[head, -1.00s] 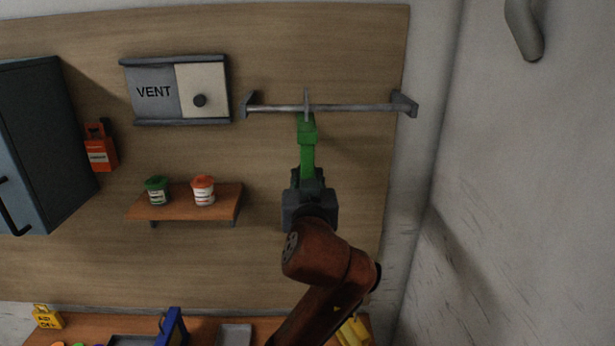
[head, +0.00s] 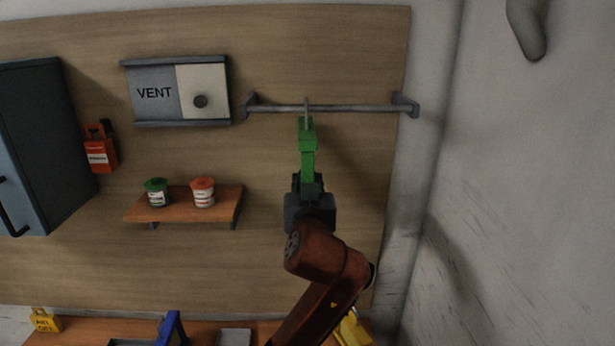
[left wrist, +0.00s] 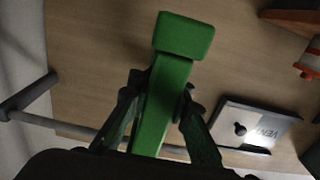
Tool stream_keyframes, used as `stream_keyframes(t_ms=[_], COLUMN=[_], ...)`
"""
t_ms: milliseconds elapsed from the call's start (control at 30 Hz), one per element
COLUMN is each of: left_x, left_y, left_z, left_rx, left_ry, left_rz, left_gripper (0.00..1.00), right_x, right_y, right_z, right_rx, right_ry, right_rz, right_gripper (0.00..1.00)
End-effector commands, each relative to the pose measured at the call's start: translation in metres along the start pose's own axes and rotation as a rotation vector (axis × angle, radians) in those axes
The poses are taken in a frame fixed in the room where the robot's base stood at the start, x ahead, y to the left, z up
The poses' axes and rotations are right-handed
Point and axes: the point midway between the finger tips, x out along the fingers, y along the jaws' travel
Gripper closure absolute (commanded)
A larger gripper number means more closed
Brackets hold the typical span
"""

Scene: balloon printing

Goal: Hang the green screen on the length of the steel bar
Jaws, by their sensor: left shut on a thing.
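The green screen (head: 307,150) is a narrow green piece with a blockier end and a thin grey hook at its top. My left gripper (head: 307,178) is shut on its lower part and holds it upright just below the steel bar (head: 355,108). The hook crosses the bar in the head view; I cannot tell whether it rests on it. In the left wrist view the green screen (left wrist: 165,100) lies between the fingers (left wrist: 163,88), and the bar (left wrist: 35,119) passes behind, partly hidden. My right gripper is not in view.
A VENT panel (head: 176,90) is left of the bar, with a small shelf (head: 226,206) holding two jars below. A dark cabinet (head: 45,140) and red tag (head: 99,150) are further left. The board right of my gripper is clear up to the side wall (head: 520,180).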

Motion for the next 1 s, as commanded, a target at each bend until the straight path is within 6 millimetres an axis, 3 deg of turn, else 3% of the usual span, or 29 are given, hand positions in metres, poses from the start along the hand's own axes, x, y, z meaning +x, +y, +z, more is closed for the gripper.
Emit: stream_keyframes(t_ms=[333,367,667,1000], left_x=[-0.0006,-0.0006,-0.0003,-0.0027], left_y=[0.0002,0.0002,0.0002,0.0005], left_z=[0.0,0.0,0.0006,0.0015], left_rx=[0.0,0.0,0.0,0.0], left_ry=[0.003,0.003,0.001,-0.001], left_rz=[0.001,0.001,0.001,0.001], left_gripper=[1.0,0.84,0.63,0.61], right_x=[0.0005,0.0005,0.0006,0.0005], right_y=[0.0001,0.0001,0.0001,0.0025], right_z=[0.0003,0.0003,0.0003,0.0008], right_rx=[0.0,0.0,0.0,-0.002], right_ry=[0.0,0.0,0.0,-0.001], right_rz=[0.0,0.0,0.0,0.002], right_gripper=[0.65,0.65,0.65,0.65])
